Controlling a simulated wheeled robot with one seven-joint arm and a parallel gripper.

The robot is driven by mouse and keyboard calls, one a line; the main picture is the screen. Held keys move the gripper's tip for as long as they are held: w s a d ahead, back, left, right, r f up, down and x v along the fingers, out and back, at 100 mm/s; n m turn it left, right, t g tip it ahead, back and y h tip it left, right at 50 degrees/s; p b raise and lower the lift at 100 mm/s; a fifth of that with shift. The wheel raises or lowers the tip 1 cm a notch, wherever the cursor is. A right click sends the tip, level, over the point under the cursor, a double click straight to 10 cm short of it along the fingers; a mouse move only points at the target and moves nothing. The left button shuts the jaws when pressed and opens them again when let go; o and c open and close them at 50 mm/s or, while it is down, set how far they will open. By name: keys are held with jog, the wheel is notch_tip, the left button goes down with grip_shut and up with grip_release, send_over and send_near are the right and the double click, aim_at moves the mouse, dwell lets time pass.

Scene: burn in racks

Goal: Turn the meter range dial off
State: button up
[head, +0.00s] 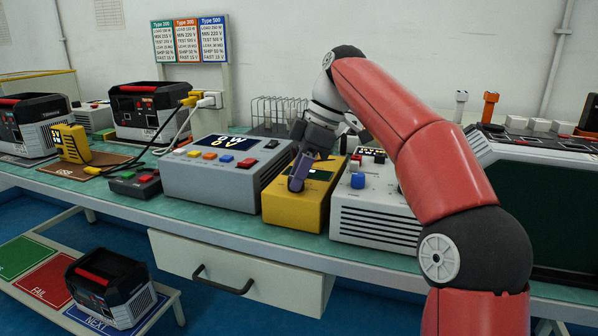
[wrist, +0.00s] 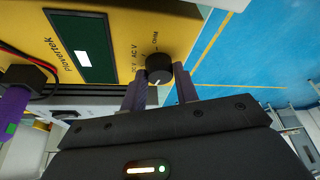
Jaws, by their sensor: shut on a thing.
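The yellow meter (head: 283,209) stands on the bench between a grey unit and a white unit. In the wrist view its yellow face (wrist: 120,25) shows a dark display with a small white patch. The black range dial (wrist: 158,66) sits beside printed labels, among them AC V and OHM. A white mark shows on the dial's edge; the setting it points to is unclear. My gripper (wrist: 160,88) has its purple fingers on either side of the dial, shut on it. In the head view my gripper (head: 298,178) is over the meter's front and hides the dial.
The grey unit (head: 215,185) with coloured buttons stands close left of the meter. The white unit (head: 375,218) with a blue knob stands close right. A black plug (wrist: 28,78) with a red lead is near the display. A drawer (head: 240,275) is below the bench edge.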

dwell(0.3)
jog(key=o, duration=1)
jog(key=shift+c, duration=0.2)
